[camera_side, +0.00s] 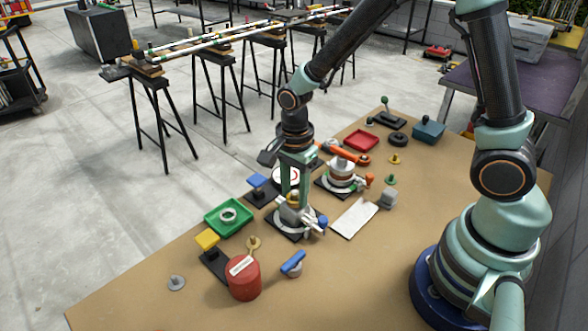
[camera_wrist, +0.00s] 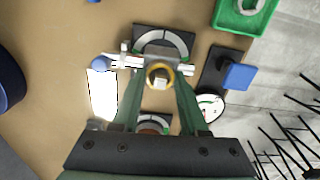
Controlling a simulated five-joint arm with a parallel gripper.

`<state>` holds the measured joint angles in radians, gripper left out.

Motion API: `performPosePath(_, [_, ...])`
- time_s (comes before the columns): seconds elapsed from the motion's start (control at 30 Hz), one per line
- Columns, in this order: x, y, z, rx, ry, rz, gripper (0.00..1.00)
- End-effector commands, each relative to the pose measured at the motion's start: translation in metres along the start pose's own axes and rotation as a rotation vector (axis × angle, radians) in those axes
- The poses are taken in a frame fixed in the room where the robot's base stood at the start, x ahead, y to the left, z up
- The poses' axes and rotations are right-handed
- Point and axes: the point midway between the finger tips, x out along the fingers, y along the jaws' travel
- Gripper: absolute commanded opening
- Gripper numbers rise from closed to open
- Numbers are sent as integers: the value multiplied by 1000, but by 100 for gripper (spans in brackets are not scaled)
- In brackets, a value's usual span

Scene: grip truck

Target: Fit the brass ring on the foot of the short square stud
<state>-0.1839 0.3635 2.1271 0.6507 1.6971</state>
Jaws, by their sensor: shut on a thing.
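My gripper (camera_wrist: 160,80) is shut on the brass ring (camera_wrist: 149,75), whose band shows between the two green fingers in the wrist view. A pale square end (camera_wrist: 160,83), seemingly the short square stud, shows inside the ring's opening. I cannot tell whether the ring is around it or only above it, or at what height. In the side view my gripper (camera_side: 295,198) points down over a grey clamp-like fixture (camera_side: 290,217) on a dark base. The fingers and fixture hide most of the ring and the stud's foot there.
A blue knob (camera_side: 322,222) sticks out at the fixture's right. A green tray (camera_side: 212,222) holding a pale ring, a blue block (camera_side: 257,181) and a second round fixture (camera_side: 341,178) stand close by. A white plate (camera_side: 354,218) lies right. A red canister (camera_side: 243,280) stands in front.

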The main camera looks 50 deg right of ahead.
Motion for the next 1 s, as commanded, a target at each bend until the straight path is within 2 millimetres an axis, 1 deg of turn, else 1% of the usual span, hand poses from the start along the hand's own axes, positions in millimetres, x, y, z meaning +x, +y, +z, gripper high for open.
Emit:
performPosePath(0.77, [4,0,0,0,0,1,0])
performPosePath(0.8, [4,0,0,0,0,1,47])
performPosePath(0.87, [4,0,0,0,0,1,70])
performPosePath(0.9, [4,0,0,0,0,1,78])
performPosePath(1.0, [4,0,0,0,0,1,78])
